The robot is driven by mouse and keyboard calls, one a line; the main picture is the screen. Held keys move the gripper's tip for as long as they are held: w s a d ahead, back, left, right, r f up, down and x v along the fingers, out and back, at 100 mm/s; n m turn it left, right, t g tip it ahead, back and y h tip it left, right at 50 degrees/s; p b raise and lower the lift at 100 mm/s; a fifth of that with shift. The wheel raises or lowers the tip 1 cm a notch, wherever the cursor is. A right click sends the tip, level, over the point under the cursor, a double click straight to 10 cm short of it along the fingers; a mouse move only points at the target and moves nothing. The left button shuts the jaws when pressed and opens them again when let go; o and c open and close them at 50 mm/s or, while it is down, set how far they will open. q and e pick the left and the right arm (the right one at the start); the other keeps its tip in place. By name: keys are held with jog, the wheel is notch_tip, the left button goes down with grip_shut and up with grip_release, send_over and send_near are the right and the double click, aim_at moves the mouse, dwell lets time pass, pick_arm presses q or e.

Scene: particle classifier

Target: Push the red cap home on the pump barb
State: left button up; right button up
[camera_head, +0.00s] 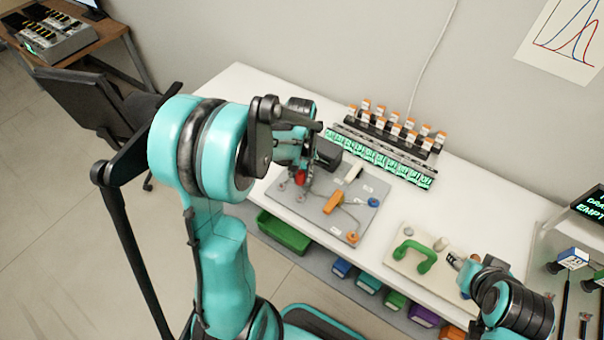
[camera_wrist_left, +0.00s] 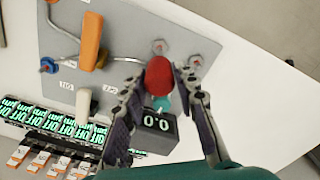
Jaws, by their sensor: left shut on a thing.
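The red cap (camera_head: 300,177) is at the far left part of the grey panel, and it shows large in the left wrist view (camera_wrist_left: 158,78). My left gripper (camera_head: 300,171) is shut on it, with a finger on each side in the left wrist view (camera_wrist_left: 159,72). A dark box with a "0.0" display (camera_wrist_left: 156,128), apparently the pump, is just beyond the cap. A small teal piece (camera_wrist_left: 163,103) shows by the cap; I cannot tell whether it is the barb or how far the cap sits on it. My right gripper (camera_head: 467,268) is over the beige board, its jaws unclear.
The grey panel (camera_head: 323,217) carries an orange handle (camera_head: 333,203), a blue knob (camera_head: 373,202) and tubing. Green-lit "OFF" units (camera_head: 380,160) and orange-capped vials stand behind. A green hooked handle (camera_head: 414,256) is on the beige board. Coloured bins sit under the table's front edge.

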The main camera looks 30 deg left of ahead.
aim_at(300, 184)
pick_arm(q)
jog(key=shift+f+b, duration=2.55)
jog(key=shift+f, duration=0.35)
jog(key=shift+n, duration=0.3)
jog(key=shift+f+b, duration=1.75)
jog(key=o, duration=1.1)
notch_tip(300, 184, up, 12)
jog(key=shift+r, duration=0.1)
